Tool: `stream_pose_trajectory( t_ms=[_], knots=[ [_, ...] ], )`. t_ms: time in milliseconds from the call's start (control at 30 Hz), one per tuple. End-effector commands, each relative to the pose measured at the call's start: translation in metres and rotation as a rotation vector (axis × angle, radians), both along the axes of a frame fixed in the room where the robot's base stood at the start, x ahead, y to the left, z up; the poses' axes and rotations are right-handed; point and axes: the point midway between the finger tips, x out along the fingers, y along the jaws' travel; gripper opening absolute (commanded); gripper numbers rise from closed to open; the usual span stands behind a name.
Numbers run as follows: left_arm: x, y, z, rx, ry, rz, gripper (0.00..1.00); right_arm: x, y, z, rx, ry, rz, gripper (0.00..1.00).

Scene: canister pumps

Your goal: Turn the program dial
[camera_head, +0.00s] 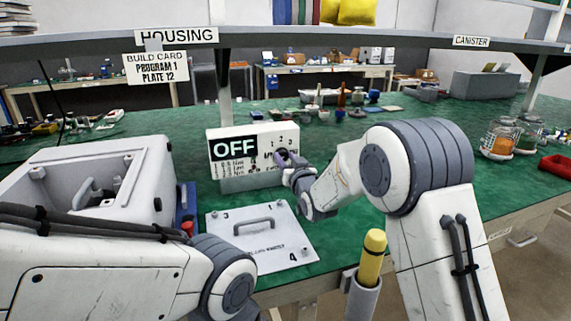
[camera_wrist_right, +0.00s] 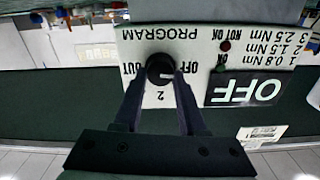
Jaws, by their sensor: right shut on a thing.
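The program dial (camera_wrist_right: 160,67) is a round dark knob on the white front panel of a control box (camera_head: 232,184). The wrist view shows the panel upside down, with the labels PROGRAM, OFF, OUT and 2 around the knob. My right gripper (camera_head: 292,165) is shut on the dial, one finger on each side; the wrist view also shows the gripper (camera_wrist_right: 161,82). The display (camera_head: 235,148) reads OFF. I cannot tell which mark the dial points to. The build card (camera_head: 155,67) reads PROGRAM 1, PLATE 12. My left arm comes in at lower left; its gripper is out of view.
An open white housing (camera_head: 140,165) stands at left. A white plate (camera_head: 285,240) with a handle, marked 3 and 4, lies before the box. A yellow-topped tool (camera_head: 372,250) stands in a holder at the front edge.

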Motion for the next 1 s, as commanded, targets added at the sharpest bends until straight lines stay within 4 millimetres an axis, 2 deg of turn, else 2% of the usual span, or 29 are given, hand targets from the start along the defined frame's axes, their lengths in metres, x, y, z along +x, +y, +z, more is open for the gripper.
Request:
stream_pose_trajectory(
  t_ms=[300, 800, 833, 867, 900, 1000],
  knots=[
    [0.0, 0.0, -0.0081, 0.0, 0.0, 0.0, 0.8, -0.0004, 0.0002, -0.0011, -0.104, -0.032, -0.001, 0.0],
    [0.0, 0.0, -0.0085, 0.0, 0.0, 0.0, 0.8, -0.0005, 0.0003, -0.0009, -0.122, -0.036, 0.0, 0.0],
    [0.0, 0.0, -0.0085, 0.0, 0.0, 0.0, 0.8, -0.0005, 0.0004, -0.001, -0.122, -0.036, 0.0, 0.52],
    [0.0, 0.0, -0.0085, 0.0, 0.0, 0.0, 0.8, -0.0006, 0.0004, -0.0008, -0.122, -0.036, 0.0, 0.63],
    [0.0, 0.0, -0.0085, 0.0, 0.0, 0.0, 0.8, -0.0005, 0.0005, -0.0008, -0.122, -0.036, 0.0, 0.7],
    [0.0, 0.0, -0.0085, 0.0, 0.0, 0.0, 0.8, -0.0004, 0.0008, -0.0006, -0.12, -0.037, 0.0, 0.7]
  ],
)
